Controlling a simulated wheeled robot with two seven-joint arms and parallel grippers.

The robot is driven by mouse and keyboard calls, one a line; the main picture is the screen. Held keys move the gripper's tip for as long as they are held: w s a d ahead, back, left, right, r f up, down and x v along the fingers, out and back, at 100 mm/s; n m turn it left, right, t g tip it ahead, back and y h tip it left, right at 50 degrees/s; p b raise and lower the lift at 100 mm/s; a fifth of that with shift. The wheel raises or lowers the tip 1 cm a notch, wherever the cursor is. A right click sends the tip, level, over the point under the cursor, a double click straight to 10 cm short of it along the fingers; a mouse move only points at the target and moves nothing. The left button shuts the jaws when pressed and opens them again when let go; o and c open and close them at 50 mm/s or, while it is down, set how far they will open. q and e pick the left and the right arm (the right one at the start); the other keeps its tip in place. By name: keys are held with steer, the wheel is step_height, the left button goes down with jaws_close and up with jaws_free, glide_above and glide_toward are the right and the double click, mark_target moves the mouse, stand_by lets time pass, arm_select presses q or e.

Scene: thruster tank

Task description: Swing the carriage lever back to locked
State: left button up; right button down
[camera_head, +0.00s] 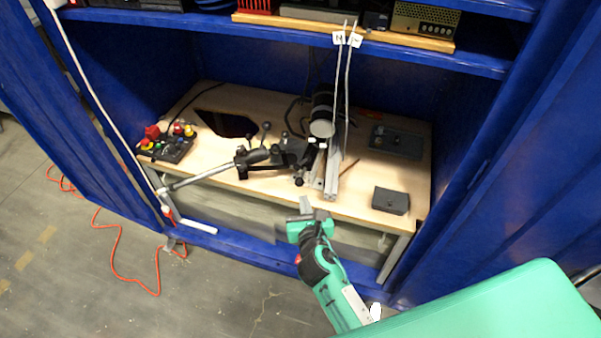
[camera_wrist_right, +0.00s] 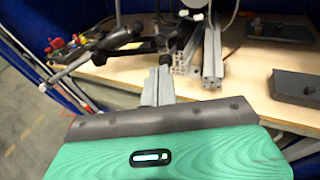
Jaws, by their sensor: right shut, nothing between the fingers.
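The test rig on the wooden bench has a black carriage (camera_head: 292,152) beside upright metal rails. Small black knobs on stems stand around it, one at the front (camera_head: 299,181); I cannot tell which part is the carriage lever or how it is set. In the right wrist view the black mechanism (camera_wrist_right: 122,38) is at upper left and the rail ends (camera_wrist_right: 212,62) are ahead. My right gripper (camera_head: 305,203) is shut and empty, just in front of the bench edge and below the rail ends; its grey fingers also show in the wrist view (camera_wrist_right: 157,86). My left gripper is out of view.
A long silver bar (camera_head: 205,176) sticks out over the bench's front left. A button box (camera_head: 168,145) sits at left, a dark grey box (camera_head: 391,200) at front right and a grey panel (camera_head: 396,142) behind it. Blue cabinet walls and a shelf (camera_head: 420,52) enclose the bench.

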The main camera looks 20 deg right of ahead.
mark_target(297, 170)
steer(key=p+x, duration=0.1)
steer(key=x, duration=1)
steer(key=shift+w+d+f, duration=0.1)
steer(key=shift+w, duration=0.25)
steer(key=shift+w+a, duration=0.85)
steer(key=shift+a, duration=0.2)
